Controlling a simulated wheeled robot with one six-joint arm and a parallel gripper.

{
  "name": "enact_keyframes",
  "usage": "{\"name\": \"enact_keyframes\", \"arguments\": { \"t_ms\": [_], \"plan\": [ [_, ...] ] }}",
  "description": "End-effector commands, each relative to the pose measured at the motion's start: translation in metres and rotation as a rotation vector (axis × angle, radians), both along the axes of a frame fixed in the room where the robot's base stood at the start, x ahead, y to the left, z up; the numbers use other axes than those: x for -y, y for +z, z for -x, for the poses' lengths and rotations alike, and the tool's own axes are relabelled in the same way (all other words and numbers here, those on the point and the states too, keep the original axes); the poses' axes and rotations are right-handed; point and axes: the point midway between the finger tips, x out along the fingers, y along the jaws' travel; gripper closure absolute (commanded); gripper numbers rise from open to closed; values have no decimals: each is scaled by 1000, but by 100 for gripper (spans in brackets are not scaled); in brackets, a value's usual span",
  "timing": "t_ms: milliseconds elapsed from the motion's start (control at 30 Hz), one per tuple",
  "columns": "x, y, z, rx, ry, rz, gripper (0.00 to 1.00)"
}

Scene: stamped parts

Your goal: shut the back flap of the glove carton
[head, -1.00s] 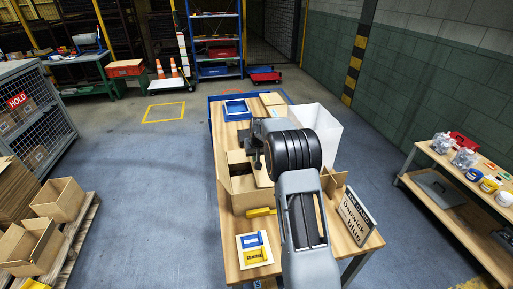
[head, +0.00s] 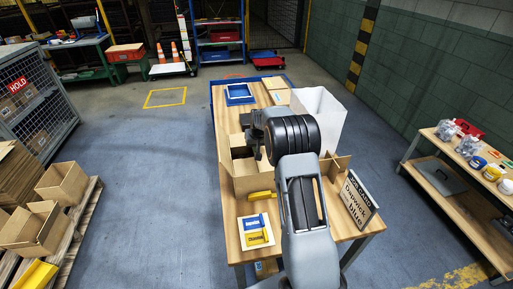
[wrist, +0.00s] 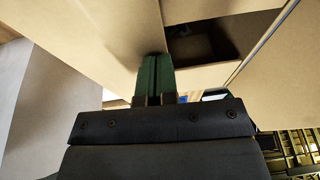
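The glove carton (head: 252,185) is a brown cardboard box on the wooden table in the head view, left of my arm. Its top is at least partly open and shows a dark inside. My gripper (head: 258,150) is over its back right part and hides much of the back flap there. In the wrist view my gripper (wrist: 155,70) has its two green fingers together with nothing visible between them. The fingertips are close to a broad cardboard panel (wrist: 90,30); I cannot tell if they touch. A dark gap (wrist: 205,42) into the carton shows right of them.
A yellow object (head: 260,195) is at the carton's front. A tray with blue and yellow pieces (head: 243,222) lies nearer. A white bin (head: 320,115), cardboard dividers (head: 335,165) and a sign (head: 357,200) are to the right. A blue tray (head: 238,94) is at the back.

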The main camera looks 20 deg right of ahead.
Motion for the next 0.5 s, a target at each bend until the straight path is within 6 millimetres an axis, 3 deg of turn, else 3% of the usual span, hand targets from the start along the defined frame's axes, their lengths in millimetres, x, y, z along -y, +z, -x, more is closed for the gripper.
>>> {"name": "enact_keyframes", "arguments": {
  "t_ms": [500],
  "plan": [
    [0,9,0,-2,1,0,100]
  ]
}}
